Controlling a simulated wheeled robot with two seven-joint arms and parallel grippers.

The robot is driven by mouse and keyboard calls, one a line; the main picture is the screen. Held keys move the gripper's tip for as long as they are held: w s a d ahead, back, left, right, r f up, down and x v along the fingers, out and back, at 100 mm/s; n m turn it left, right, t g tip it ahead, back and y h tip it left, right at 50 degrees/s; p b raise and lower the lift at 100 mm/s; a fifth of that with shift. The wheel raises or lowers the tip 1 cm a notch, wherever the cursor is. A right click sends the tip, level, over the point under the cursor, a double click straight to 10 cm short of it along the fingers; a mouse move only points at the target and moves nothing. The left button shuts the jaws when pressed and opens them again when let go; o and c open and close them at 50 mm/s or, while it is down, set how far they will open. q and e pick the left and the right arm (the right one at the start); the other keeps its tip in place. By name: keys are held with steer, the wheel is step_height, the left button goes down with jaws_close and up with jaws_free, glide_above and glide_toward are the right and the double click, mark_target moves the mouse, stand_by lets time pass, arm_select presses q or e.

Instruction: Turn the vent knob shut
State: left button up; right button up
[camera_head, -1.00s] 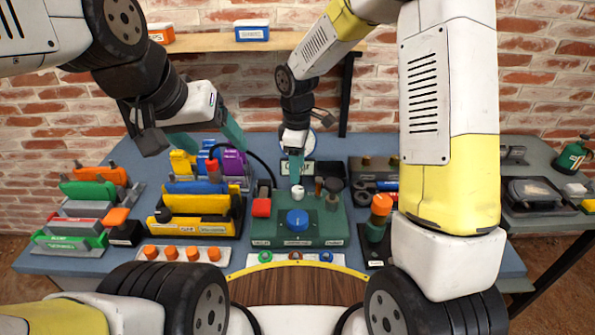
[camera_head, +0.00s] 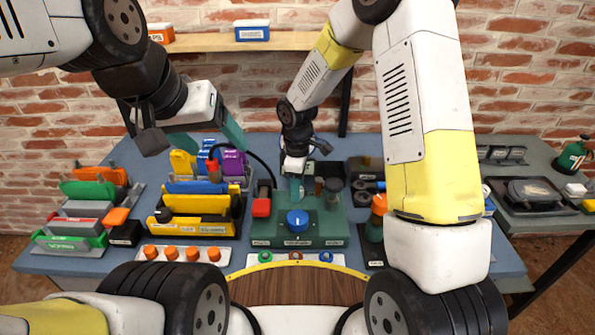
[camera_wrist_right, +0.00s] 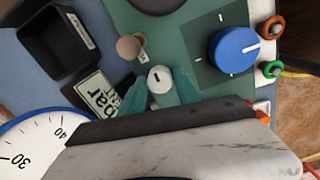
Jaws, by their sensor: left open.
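A green panel (camera_head: 268,228) stands mid-table with a large blue knob (camera_head: 298,220), which also shows in the right wrist view (camera_wrist_right: 234,52). A small white knob (camera_wrist_right: 160,79) sits on the panel beside a tan round knob (camera_wrist_right: 130,46). I cannot read which one is labelled vent. My right gripper (camera_head: 296,192) is down at the panel behind the blue knob. In the right wrist view its teal fingers (camera_wrist_right: 160,88) close in on both sides of the white knob, which is hidden in the head view.
A red block (camera_head: 261,208) is at the panel's left side and an orange-topped post (camera_head: 378,205) at its right. A dial gauge (camera_wrist_right: 28,140) lies near the right gripper. Orange knobs stand on a white strip (camera_head: 185,262) in front. A wooden shelf (camera_head: 200,45) runs behind.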

jaws_close()
steer(key=shift+m, duration=0.4)
steer(key=m, duration=0.3)
steer(key=shift+m, duration=0.4)
steer(key=m, duration=0.9)
steer(key=shift+w, duration=0.1)
steer(key=shift+m, duration=1.9)
